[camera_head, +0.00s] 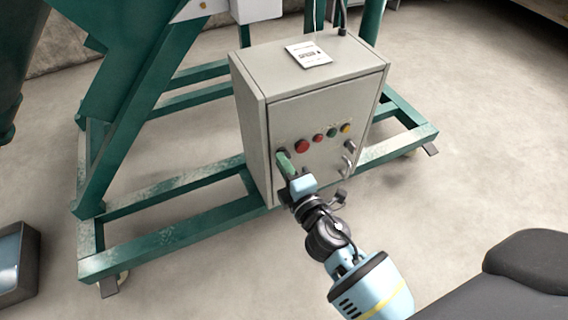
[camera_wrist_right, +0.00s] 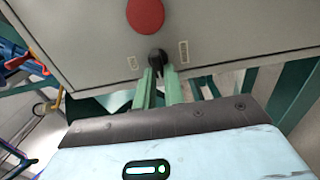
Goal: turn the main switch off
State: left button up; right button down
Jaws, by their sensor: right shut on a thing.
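The main switch is a black rotary knob (camera_wrist_right: 157,60) low on the front of a grey control cabinet (camera_head: 325,105), below a big red button in the right wrist view. My right gripper (camera_head: 284,160) reaches the lower left of the cabinet front. In the right wrist view its two green fingers (camera_wrist_right: 158,80) are closed in on the knob from both sides. In the head view the fingers hide most of the knob. Small labels sit left and right of the knob. My left gripper is in neither view.
A red button (camera_head: 302,146), which also shows in the right wrist view (camera_wrist_right: 145,14), sits above the knob, with smaller coloured buttons to its right. A green steel frame (camera_head: 160,238) surrounds the cabinet. A white paper (camera_head: 308,54) lies on top.

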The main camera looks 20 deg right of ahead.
dwell(0.3)
jog(key=c, duration=1.5)
grip_release()
jog(key=shift+s+d, duration=0.15)
jog(key=shift+s, duration=3.75)
